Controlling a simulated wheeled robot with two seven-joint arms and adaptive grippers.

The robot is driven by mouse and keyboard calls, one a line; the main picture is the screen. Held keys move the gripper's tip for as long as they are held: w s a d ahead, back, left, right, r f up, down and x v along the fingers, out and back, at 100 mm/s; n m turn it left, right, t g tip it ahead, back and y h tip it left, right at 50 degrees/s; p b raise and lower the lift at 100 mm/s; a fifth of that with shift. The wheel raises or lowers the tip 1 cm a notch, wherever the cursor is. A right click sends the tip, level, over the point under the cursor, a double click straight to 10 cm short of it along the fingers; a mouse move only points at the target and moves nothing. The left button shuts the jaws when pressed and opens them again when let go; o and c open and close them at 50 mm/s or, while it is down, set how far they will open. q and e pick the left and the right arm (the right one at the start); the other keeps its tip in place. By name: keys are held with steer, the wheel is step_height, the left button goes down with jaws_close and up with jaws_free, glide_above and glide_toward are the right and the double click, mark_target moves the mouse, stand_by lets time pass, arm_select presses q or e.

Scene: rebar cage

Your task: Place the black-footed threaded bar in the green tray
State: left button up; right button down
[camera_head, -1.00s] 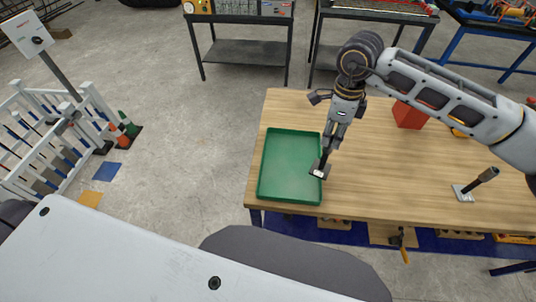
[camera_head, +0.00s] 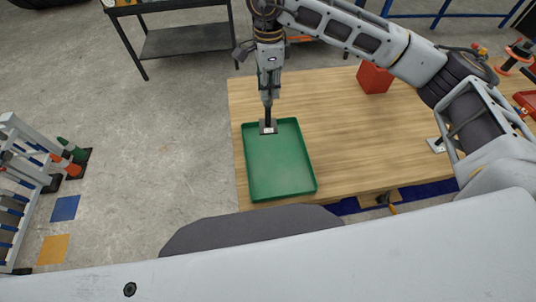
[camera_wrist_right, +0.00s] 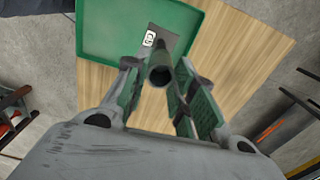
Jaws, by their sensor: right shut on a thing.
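My right gripper (camera_head: 268,92) points down and is shut on the black-footed threaded bar (camera_head: 268,113), which hangs upright with its dark square foot plate at the bottom. The foot carries a white label and shows at the far inner end of the green tray (camera_head: 283,165). I cannot tell whether it touches the tray floor. In the right wrist view the bar (camera_wrist_right: 161,73) is seen end-on between the fingers, with part of its foot over the tray (camera_wrist_right: 108,32). The rest of the tray is empty. My left gripper is not in view.
The wooden table (camera_head: 340,125) has free room right of the tray. A red block (camera_head: 375,77) stands at its back. A light metal foot plate (camera_head: 436,145) lies at the right, partly hidden by my arm.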

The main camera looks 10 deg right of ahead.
mark_target(268, 114)
steer(key=shift+w+d, duration=0.15)
steer(key=shift+d, duration=0.05)
steer(key=shift+s+d+n, duration=0.25)
steer(key=shift+d+n, duration=0.05)
steer(key=shift+d, duration=0.45)
steer(key=shift+f+p, duration=0.7)
steer(key=shift+f, duration=2.4)
